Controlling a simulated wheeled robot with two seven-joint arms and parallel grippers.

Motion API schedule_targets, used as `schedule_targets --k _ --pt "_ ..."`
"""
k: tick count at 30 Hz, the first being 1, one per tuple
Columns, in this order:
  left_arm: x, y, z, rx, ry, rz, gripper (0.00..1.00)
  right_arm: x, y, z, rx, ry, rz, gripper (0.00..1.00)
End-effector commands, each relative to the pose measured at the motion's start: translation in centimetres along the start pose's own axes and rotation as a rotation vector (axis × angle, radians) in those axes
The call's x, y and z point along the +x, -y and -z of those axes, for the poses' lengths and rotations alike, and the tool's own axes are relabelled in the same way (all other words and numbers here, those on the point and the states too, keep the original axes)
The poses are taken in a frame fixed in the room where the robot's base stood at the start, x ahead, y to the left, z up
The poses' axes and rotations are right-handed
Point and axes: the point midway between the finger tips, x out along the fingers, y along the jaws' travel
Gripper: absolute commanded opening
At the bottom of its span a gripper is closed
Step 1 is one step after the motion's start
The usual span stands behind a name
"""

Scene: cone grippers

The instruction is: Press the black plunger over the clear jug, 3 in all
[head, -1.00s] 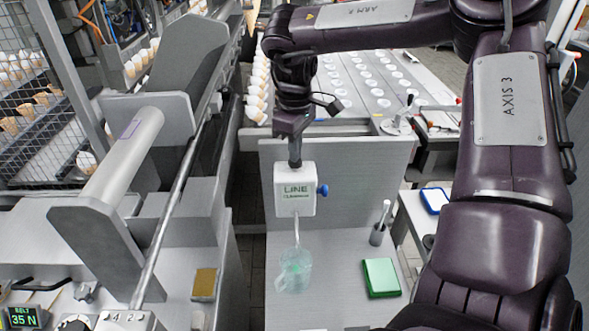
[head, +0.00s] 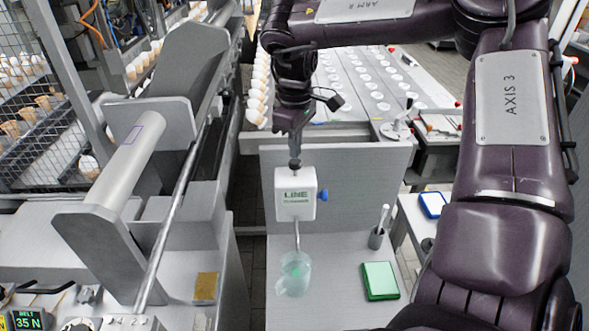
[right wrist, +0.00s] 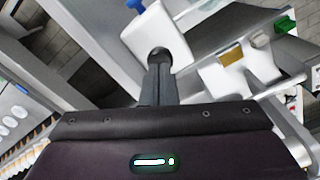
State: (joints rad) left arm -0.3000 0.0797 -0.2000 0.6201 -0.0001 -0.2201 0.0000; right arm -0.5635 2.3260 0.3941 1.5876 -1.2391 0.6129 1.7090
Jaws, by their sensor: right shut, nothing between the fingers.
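The black plunger (head: 294,164) sits on top of a white dispenser (head: 295,194) lettered "LINE" with a blue knob on its side. My right gripper (head: 294,153) is shut and empty, pointing down right over the plunger. In the right wrist view the shut fingers (right wrist: 159,72) reach to the round black plunger (right wrist: 160,56); I cannot tell whether they touch it. The clear jug (head: 293,275) stands on the bench under the dispenser's thin spout, with a greenish tint inside. My left gripper is not in view.
An upright grey panel (head: 365,175) is behind the dispenser. A machine with a long roller (head: 120,165) fills the left.

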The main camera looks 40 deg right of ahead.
Motion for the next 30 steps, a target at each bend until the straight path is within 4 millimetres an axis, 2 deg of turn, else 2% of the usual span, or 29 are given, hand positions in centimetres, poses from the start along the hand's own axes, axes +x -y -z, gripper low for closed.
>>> schedule_targets --k 8,24,30 --pt "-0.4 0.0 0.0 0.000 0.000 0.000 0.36 -0.5 0.0 0.0 0.000 -0.001 -0.001 0.00" --pt "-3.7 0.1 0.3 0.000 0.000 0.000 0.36 -5.8 0.0 0.0 -0.001 -0.001 -0.002 0.00" --pt "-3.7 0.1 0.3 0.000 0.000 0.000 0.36 -6.0 0.0 0.0 0.000 0.000 0.000 0.00"
